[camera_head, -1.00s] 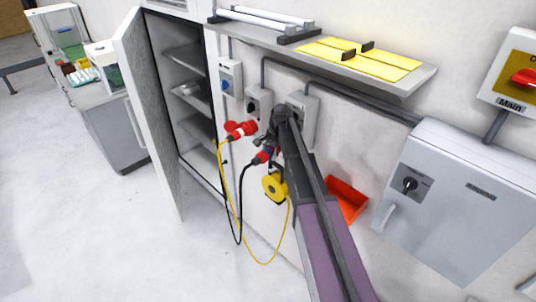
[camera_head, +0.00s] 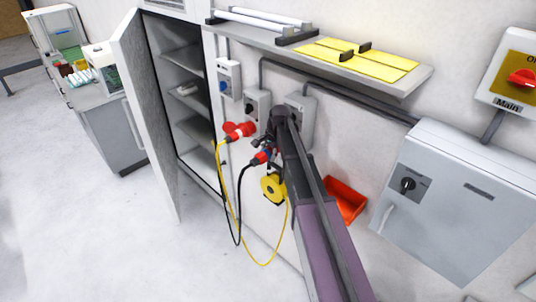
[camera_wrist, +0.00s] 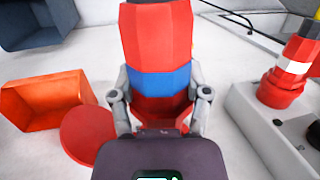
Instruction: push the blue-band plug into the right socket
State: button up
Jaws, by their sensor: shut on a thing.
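The blue-band plug (camera_head: 263,157) is red with a blue ring and has a black cable. In the wrist view the plug (camera_wrist: 158,80) fills the middle, with one finger of my gripper (camera_wrist: 161,103) on each side, shut on it. The right socket box (camera_head: 302,104) is on the wall under the shelf, partly hidden behind my arm. A red round disc (camera_wrist: 88,135), perhaps its lid, shows left of the plug in the wrist view. The plug's front end is hidden, so I cannot tell whether it touches the socket.
A red plug with a white band (camera_head: 240,131) and yellow cable is at the left socket box (camera_head: 257,103). It also shows at right in the wrist view (camera_wrist: 297,62). An orange bin (camera_head: 346,200) and a yellow round thing (camera_head: 273,187) are below. A shelf (camera_head: 390,80) runs above.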

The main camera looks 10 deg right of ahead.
jog(key=shift+w+d, duration=0.5)
jog(key=shift+d, duration=0.25)
jog(key=shift+w+d, duration=0.45)
jog(key=shift+d, duration=0.25)
jog(key=shift+w+d, duration=0.5)
jog(key=shift+d, duration=0.25)
dwell(4.0)
